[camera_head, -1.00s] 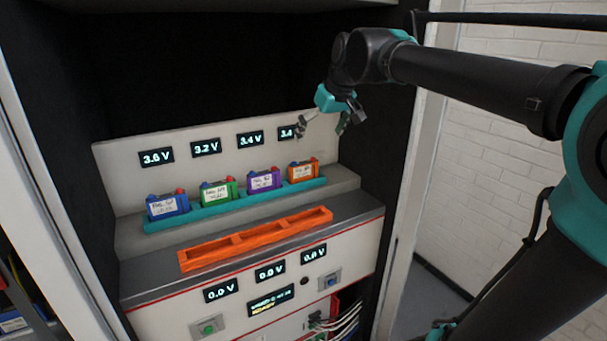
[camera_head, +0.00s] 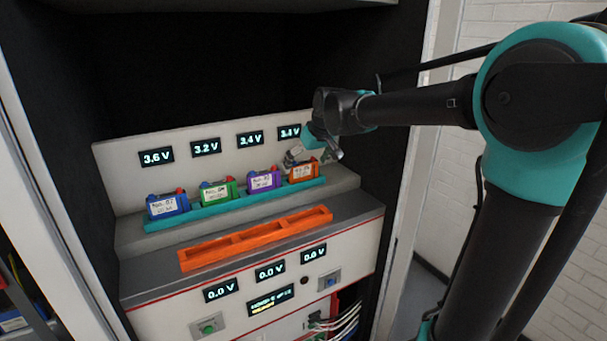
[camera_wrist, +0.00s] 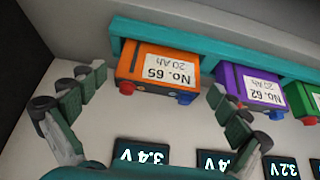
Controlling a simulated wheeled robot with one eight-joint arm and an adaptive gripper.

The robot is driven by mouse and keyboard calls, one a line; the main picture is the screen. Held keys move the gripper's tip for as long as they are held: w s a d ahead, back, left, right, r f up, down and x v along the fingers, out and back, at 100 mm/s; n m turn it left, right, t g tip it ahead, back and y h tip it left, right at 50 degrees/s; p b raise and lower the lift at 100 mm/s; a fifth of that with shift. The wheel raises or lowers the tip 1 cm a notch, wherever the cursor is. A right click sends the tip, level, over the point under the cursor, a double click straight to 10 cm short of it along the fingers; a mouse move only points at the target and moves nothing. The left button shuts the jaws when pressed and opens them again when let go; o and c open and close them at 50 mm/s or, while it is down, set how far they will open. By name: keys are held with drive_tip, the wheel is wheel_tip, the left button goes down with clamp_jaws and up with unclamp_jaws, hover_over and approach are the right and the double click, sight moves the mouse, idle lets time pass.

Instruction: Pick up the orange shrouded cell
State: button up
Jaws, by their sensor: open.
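The orange shrouded cell (camera_head: 303,172) stands at the right end of the teal rack (camera_head: 236,204), under a display that seems to read 3.4 V. In the wrist view the orange cell (camera_wrist: 158,70) shows a white label "No. 65, 20 Ah", with one red and one blue terminal. My gripper (camera_head: 306,157) is just above and behind the orange cell in the head view. In the wrist view its open fingers (camera_wrist: 155,95) lie to either side of the cell, apart from it. The right finger is near the gap beside the purple cell (camera_wrist: 252,90).
The purple cell (camera_head: 264,180), green cell (camera_head: 218,191) and blue cell (camera_head: 167,206) stand left of the orange one in the rack. An empty orange tray (camera_head: 212,257) lies on the ledge in front. Voltage displays (camera_head: 206,147) line the panel behind. The cabinet's side wall stands close at right.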

sight(305, 165)
drive_tip(key=shift+x, duration=1.55)
drive_tip(key=c, duration=1.3)
drive_tip(key=shift+c, duration=0.2)
drive_tip(key=shift+r, duration=0.1)
wheel_tip(305, 165, up, 10)
drive_tip(key=shift+f, duration=0.1)
